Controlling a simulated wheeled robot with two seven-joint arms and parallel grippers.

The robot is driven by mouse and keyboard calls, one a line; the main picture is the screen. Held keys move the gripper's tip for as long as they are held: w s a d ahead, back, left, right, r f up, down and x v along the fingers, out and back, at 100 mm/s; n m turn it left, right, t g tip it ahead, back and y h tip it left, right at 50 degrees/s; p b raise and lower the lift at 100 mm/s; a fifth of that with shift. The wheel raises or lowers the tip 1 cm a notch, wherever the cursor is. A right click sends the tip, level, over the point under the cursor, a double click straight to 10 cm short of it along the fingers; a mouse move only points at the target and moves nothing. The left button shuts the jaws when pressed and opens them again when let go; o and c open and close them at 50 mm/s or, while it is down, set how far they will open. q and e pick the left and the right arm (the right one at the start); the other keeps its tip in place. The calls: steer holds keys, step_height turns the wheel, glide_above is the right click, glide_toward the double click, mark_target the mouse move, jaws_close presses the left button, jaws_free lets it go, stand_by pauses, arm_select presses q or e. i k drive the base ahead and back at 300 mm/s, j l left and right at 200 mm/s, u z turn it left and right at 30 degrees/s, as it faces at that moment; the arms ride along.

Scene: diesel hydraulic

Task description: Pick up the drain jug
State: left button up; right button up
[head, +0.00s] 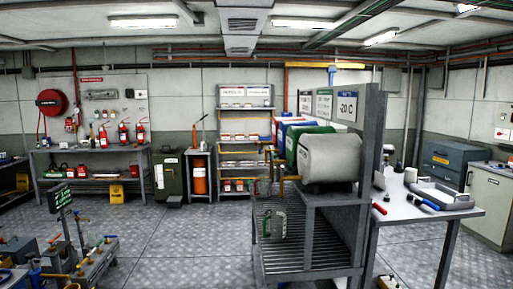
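Neither of my grippers shows in the head view.
A white-topped table (455,208) with a grey tray and hand tools stands right of the rack. A low stand (85,262) with fittings and a small green display is at the lower left. The metal floor (190,240) between is clear.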

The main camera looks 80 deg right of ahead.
mark_target(204, 143)
steer(key=z, duration=2.15)
steer(key=i+u, duration=0.25)
steer(key=j+u, duration=0.1)
steer(key=u, duration=0.15)
steer(key=i, duration=0.65)
steer(key=i+j+z, duration=0.1)
steer(key=i, duration=0.5)
steer(key=i+j, duration=0.15)
steer(key=i, duration=0.5)
steer(key=i+j+z, duration=0.1)
steer(key=i, duration=0.5)
steer(key=i+l+z, duration=0.25)
steer(key=i, duration=0.95)
steer(key=i+j+z, duration=0.15)
steer(key=i+z, duration=0.15)
steer(key=i, duration=3.25)
